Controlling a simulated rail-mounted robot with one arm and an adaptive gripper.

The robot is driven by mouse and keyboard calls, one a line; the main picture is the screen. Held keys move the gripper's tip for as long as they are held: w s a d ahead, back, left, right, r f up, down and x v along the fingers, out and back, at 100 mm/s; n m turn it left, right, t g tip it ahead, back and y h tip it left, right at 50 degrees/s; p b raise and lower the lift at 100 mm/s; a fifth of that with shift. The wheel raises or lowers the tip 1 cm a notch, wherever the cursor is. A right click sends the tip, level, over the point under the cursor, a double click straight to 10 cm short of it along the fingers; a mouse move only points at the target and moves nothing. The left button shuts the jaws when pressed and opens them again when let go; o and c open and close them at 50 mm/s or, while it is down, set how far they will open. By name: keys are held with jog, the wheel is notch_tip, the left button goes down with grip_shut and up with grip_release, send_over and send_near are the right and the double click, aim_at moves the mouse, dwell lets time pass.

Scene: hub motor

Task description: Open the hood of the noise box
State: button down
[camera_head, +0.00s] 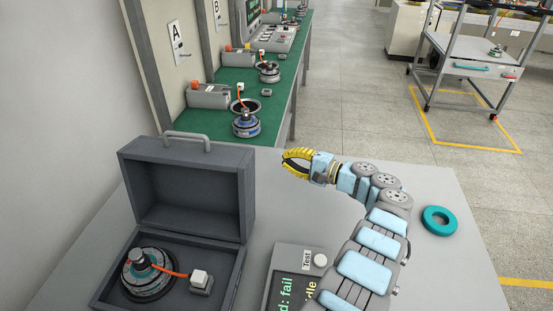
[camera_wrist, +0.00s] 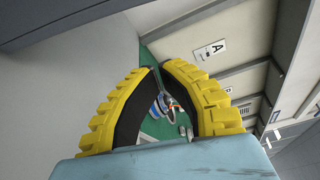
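The noise box (camera_head: 232,277) is a dark grey case at the left of the near table. Its hood (camera_head: 190,190) stands raised at the back, with a grey handle (camera_head: 187,139) on top. Inside the box sit a hub motor (camera_head: 147,274) and a small grey block with a white connector (camera_head: 200,281), joined by an orange cable. My gripper (camera_head: 285,159) is to the right of the raised hood, apart from it. Its yellow fingers bow outward, with their tips close together and nothing between them. They also show in the wrist view (camera_wrist: 158,67).
A tester (camera_head: 290,285) with a screen and white button stands right of the box, partly hidden by my arm. A teal ring (camera_head: 439,220) lies at the table's right. A green bench (camera_head: 278,105) with motors stands behind; a cart (camera_head: 480,75) stands far right.

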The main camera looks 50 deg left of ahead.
jog(key=s+a+p, duration=0.6)
jog(key=p, duration=0.1)
jog(key=shift+a+r, duration=0.15)
dwell(1.1)
dwell(0.5)
